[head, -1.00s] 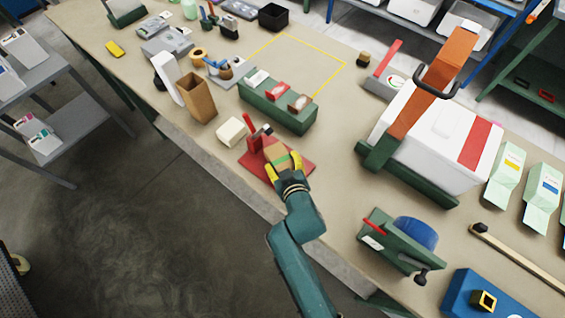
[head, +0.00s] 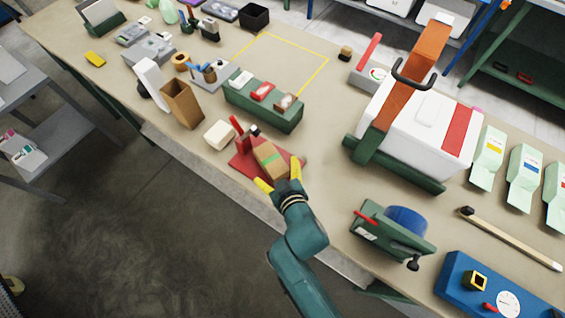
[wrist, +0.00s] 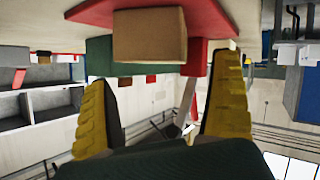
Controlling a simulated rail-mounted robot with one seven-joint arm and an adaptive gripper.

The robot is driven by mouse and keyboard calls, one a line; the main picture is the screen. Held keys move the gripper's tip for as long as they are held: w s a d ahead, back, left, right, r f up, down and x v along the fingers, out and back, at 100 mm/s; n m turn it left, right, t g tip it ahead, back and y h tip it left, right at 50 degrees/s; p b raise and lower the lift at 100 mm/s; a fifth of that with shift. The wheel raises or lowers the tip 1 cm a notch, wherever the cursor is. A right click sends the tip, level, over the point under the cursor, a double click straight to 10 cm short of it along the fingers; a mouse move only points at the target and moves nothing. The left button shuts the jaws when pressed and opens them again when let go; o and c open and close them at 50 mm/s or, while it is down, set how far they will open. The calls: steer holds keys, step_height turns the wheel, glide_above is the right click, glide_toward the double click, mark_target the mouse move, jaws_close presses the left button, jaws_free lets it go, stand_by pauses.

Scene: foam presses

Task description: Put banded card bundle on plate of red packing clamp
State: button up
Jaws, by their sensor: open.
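The banded card bundle (head: 269,158) is a brown block with a green band. It lies on the red plate of the red packing clamp (head: 240,163), in front of the clamp's upright red and dark part. In the wrist view the bundle (wrist: 149,36) rests against the red plate (wrist: 205,22), which appears upside down. My gripper (head: 280,180) is open, its yellow fingers apart at the near side of the bundle. In the wrist view the fingers of my gripper (wrist: 165,110) are spread with nothing between them.
A cream block (head: 219,134) sits just left of the clamp. A green holder (head: 265,112) with several items stands behind it. A brown open box (head: 183,104) is further left. A green device with a blue roll (head: 408,220) stands to the right. The bench front edge is near.

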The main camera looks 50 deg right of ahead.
steer(key=v, duration=0.7)
steer(key=w+a+r+t+y, duration=0.1)
steer(key=w+a+r+t, duration=0.3)
steer(key=r, duration=0.6)
steer(key=w+a+r+t, duration=0.1)
steer(key=w+r, duration=0.4)
steer(key=r, duration=0.5)
steer(key=a+r+n+t+y, duration=0.1)
steer(key=a+r, duration=0.4)
steer(key=r, duration=0.6)
steer(key=s+a+r+n+t+y, duration=0.1)
steer(key=a+r+t+y, duration=0.3)
steer(key=r, duration=0.7)
steer(key=shift+a+r+n+t+p, duration=0.3)
steer(key=shift+a+n+t, duration=0.3)
steer(key=shift+t, duration=0.2)
